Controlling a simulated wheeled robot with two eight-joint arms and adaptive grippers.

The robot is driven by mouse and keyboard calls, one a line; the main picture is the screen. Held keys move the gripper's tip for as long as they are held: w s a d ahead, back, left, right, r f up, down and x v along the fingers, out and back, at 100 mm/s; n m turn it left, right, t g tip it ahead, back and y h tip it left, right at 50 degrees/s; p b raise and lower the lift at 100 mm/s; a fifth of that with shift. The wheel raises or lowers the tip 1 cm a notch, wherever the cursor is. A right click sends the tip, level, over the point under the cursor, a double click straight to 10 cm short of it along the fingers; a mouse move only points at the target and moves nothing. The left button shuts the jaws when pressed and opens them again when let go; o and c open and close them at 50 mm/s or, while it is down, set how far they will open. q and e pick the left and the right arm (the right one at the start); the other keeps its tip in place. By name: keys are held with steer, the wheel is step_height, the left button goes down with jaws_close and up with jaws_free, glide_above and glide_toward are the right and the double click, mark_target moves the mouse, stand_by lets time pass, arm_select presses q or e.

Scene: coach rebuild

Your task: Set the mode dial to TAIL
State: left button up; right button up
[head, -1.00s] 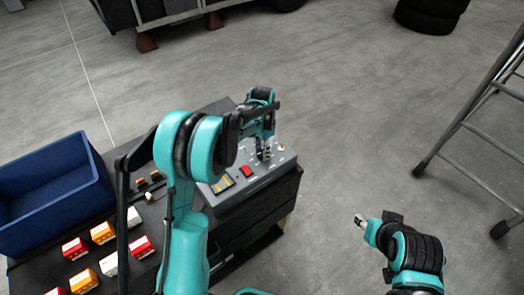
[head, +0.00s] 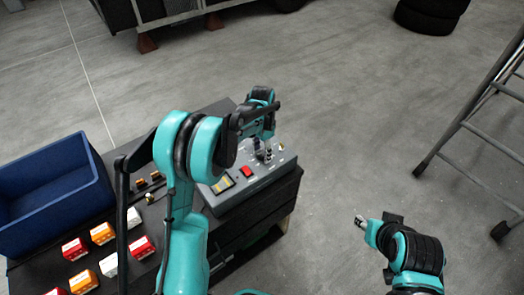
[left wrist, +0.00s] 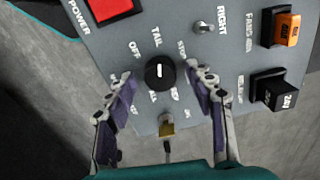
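The grey control panel (head: 235,190) sits on the dark bench, and my left gripper (head: 263,153) is over it in the head view. In the left wrist view the black round mode dial (left wrist: 160,74) has a short white mark that stands upright in the picture, in line with the TAIL label (left wrist: 156,35) above it. OFF is up-left of the dial and STOP up-right; the lower labels are partly hidden. My left gripper (left wrist: 161,84) is open, one finger on each side of the dial, with gaps visible. My right gripper (head: 360,222) hangs over the floor, too small to read.
The panel also has a red POWER button (left wrist: 112,8), a metal toggle (left wrist: 203,27), an orange switch (left wrist: 281,28), a black switch (left wrist: 275,92) and a brass-coloured part (left wrist: 167,130) below the dial. A blue bin (head: 50,195) and coloured boxes stand left. A ladder (head: 470,110) stands right.

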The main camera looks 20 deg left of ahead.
mark_target(262, 153)
arm_select(q)
step_height(262, 153, up, 12)
stand_by(0.5)
stand_by(0.4)
steer(key=s+r+n+t+b, duration=0.2)
steer(key=s+r+n, duration=0.1)
steer(key=s, duration=0.5)
steer(key=s+f+n+t+b, duration=0.2)
steer(key=s+f, duration=0.2)
steer(key=s, duration=0.5)
steer(key=s+f+n+t+b, duration=0.2)
steer(key=s+f+n+t, duration=0.1)
steer(key=s, duration=0.6)
steer(key=shift+f+n, duration=0.3)
steer(key=shift+f, duration=0.05)
